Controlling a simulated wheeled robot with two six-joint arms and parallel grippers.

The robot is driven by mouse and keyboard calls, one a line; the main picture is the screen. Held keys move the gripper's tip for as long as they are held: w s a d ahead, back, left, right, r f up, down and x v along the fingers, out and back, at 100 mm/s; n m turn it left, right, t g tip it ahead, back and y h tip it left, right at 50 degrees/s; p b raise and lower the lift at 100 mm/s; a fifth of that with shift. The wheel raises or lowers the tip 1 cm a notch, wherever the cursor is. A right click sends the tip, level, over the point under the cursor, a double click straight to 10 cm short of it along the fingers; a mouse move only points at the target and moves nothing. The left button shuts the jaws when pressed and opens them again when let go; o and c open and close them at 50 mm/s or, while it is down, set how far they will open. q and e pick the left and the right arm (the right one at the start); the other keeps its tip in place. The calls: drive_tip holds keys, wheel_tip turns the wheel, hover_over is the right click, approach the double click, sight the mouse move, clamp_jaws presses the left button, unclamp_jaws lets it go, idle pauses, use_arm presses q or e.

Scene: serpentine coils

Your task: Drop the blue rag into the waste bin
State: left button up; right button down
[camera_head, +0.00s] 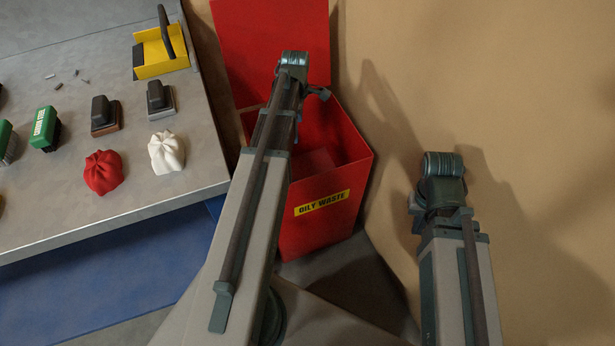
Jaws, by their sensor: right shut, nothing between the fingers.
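I do not see the blue rag in this view. The waste bin (345,205) is a red box with a yellow OILY WASTE label, and its lid (265,35) stands open at the back. The part of its inside that shows is plain red; the rest is hidden behind my arm. My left gripper (293,62) reaches across the bin opening toward the lid; its fingers cannot be made out clearly. My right gripper (443,168) is shut and empty, to the right of the bin and in front of the tan wall.
A grey table (120,207) on the left holds a red rag (103,172), a white rag (166,152), green-topped brushes (45,129), dark-handled blocks (104,116) and a yellow holder (161,54). The table's right edge lies close to the bin. A tan wall (520,80) bounds the right.

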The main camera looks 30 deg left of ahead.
use_arm(q)
wheel_tip(320, 180, up, 13)
drive_tip(key=p, duration=1.2)
use_arm(e)
wheel_tip(320, 180, up, 13)
use_arm(q)
drive_tip(key=shift+f, duration=0.1)
